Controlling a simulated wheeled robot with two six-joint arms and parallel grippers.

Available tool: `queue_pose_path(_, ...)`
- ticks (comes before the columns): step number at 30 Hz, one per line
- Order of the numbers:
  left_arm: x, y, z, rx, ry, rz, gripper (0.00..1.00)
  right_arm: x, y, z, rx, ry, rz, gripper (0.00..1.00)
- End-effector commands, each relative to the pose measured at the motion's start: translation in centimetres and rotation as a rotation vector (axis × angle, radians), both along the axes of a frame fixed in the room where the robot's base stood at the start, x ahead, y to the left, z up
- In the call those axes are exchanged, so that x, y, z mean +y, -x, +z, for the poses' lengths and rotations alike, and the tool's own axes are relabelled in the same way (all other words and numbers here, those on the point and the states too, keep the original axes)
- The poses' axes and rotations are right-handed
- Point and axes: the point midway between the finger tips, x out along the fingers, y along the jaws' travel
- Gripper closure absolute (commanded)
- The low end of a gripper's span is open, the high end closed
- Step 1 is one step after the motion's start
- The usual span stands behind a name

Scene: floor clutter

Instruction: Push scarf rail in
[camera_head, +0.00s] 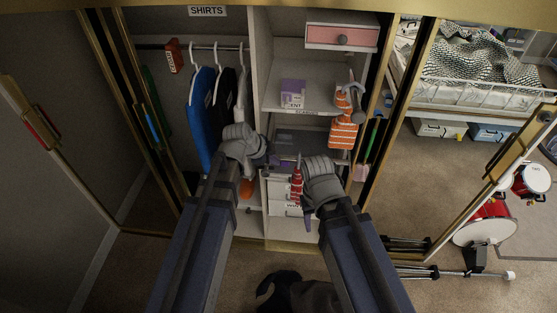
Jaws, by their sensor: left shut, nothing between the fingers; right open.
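An orange-and-white striped scarf (343,132) hangs at the right side of the closet's shelf column, below a small grey fitting (355,89). A thin bar (285,160) shows between my two grippers, and a red-and-white striped cloth (297,180) hangs below it. I cannot tell for sure which bar is the scarf rail. My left gripper (266,158) is shut and empty at the front of the shelf column, close to the thin bar. My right gripper (306,203) is open, just right of the red-striped cloth. My forearms hide part of the lower column.
Shirts (203,105) hang on the left under a "SHIRTS" label (207,11). A pink drawer (342,36) is above, and a purple box (293,92) stands on a shelf. Gold-framed doors flank the closet. A red drum (487,222) and stands lie on the right floor.

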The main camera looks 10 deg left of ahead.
Motion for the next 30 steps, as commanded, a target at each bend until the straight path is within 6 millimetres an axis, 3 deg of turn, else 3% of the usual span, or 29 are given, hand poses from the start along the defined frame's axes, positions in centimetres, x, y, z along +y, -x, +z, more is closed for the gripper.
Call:
queue_pose_path(20,-3.5,-4.3,-8.8,0.001,0.0,0.0,1.0,0.0,0.0,-8.8,0.001,0.002,0.015,0.5)
queue_pose_path(24,-3.4,-7.0,-8.5,0.001,0.0,0.001,1.0,0.0,0.0,-8.5,0.001,0.002,0.015,0.5)
queue_pose_path(30,-3.3,-8.0,-8.7,0.001,0.0,0.0,1.0,0.0,0.0,-8.6,0.001,0.002,0.014,0.5)
